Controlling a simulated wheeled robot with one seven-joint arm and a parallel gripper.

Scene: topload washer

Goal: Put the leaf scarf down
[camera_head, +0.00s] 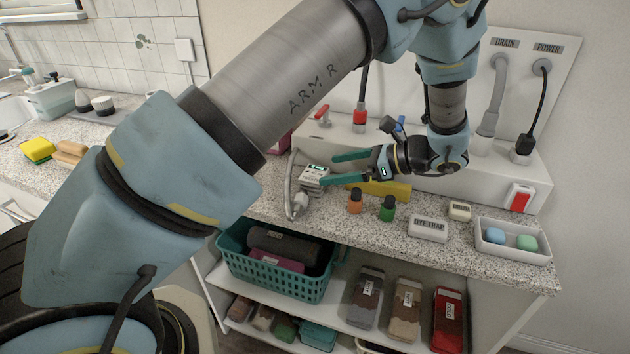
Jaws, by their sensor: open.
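My gripper (333,169) reaches in from the right above the granite counter, its two teal fingers spread apart and pointing left. It is open, and I see no cloth between its fingers. A small white device with a green display (314,178) shows just beyond the fingertips; I cannot tell whether they touch. I cannot make out a leaf scarf for certain. Folded labelled textiles lie on the shelf below: a grey one (366,298), a tan one (405,308) and a red one (449,318). A green rolled piece (285,329) lies on the lower shelf.
A teal basket (275,277) with dark and magenta cloths stands under the counter (465,250). The counter holds orange (355,202) and green (387,209) bottles, a yellow item (385,190), a dye trap box (428,228) and a white tray (512,243). My arm covers the middle left.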

